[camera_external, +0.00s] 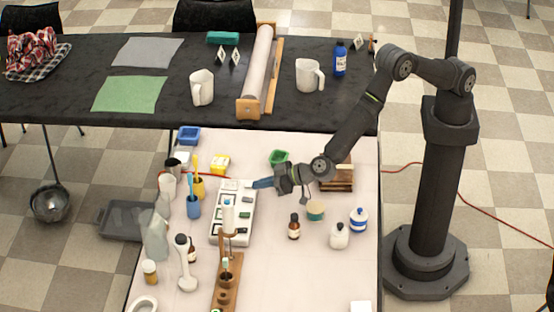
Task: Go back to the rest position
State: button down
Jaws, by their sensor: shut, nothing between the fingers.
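My gripper (262,183) is at the end of my arm, which reaches left from my base over the light table (320,270). The gripper points left and hangs by the upper right edge of a white tray (217,232) with several compartments. Its fingers are shut with nothing between them. Small dark and green items lie in some of the tray's compartments, too small to tell apart.
Bottles stand right of the tray: a brown one (294,227), a white one (339,236) and a blue-and-white one (359,220). A wooden stand (227,285) is at the front. Cups with brushes (194,207) stand left. A brown box (337,181) sits behind my forearm.

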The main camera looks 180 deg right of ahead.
jog(key=shift+r+v, duration=0.2)
jog(key=shift+v, duration=2.05)
jog(key=shift+d, duration=0.1)
